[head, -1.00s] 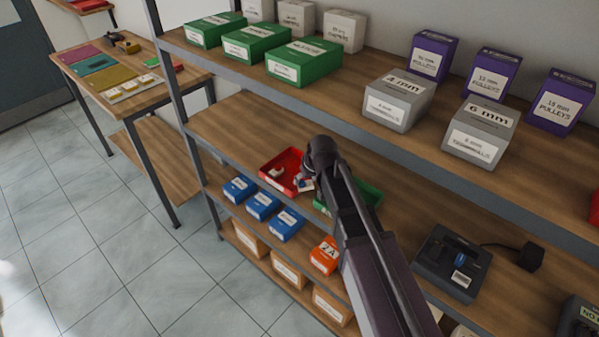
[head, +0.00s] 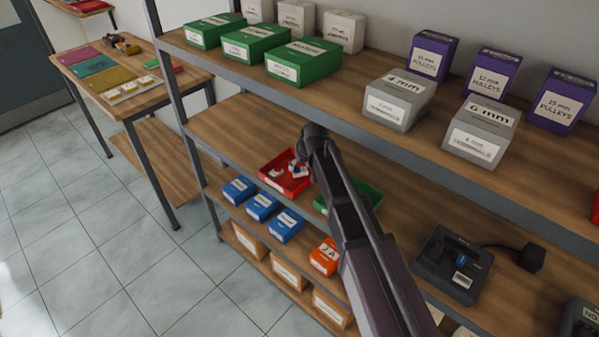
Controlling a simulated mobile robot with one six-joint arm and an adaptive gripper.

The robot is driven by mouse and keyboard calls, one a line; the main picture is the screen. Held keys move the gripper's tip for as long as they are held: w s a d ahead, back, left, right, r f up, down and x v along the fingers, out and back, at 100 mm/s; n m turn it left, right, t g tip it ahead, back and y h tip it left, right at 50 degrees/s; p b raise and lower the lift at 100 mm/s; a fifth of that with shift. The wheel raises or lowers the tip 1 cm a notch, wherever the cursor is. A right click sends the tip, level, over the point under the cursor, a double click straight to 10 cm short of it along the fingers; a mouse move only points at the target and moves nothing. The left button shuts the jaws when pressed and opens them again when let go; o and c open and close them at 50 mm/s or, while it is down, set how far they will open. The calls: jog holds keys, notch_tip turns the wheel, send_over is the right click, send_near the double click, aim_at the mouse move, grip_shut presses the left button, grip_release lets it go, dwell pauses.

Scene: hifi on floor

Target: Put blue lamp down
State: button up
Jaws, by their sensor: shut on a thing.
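My gripper (head: 304,164) is at the end of my dark arm, over the right part of a red tray (head: 281,189) on the middle shelf. A small white and blue piece, which appears to be the blue lamp (head: 297,172), shows at its tips, and the gripper is shut on it. The gripper and arm partly cover the lamp. It is too small to tell whether the lamp touches the tray floor. Another small whitish piece (head: 276,173) lies in the left of the red tray.
A green tray (head: 369,193) stands right of the red one, partly behind my arm. A black device (head: 452,264) with a cable stands further right. The upper shelf (head: 345,95) with boxes overhangs the back. Bare shelf (head: 225,130) lies left of the red tray.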

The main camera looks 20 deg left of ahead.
aim_at(301, 169)
jog(key=shift+w+a+f+b, duration=0.2)
jog(key=shift+w+f+b, duration=0.1)
jog(key=shift+f, duration=0.05)
notch_tip(301, 169, down, 3)
jog(key=b, duration=0.2)
jog(key=shift+r+b, duration=0.2)
jog(key=shift+b, duration=0.1)
jog(key=shift+s+f, duration=0.1)
jog(key=shift+f, duration=0.05)
jog(key=shift+c, duration=0.9)
jog(key=shift+d, duration=0.1)
jog(key=o, duration=1.2)
jog(key=shift+o, duration=0.2)
jog(key=shift+r, duration=0.2)
jog(key=p+v, duration=0.6)
jog(key=v, duration=0.1)
jog(key=shift+p, duration=0.35)
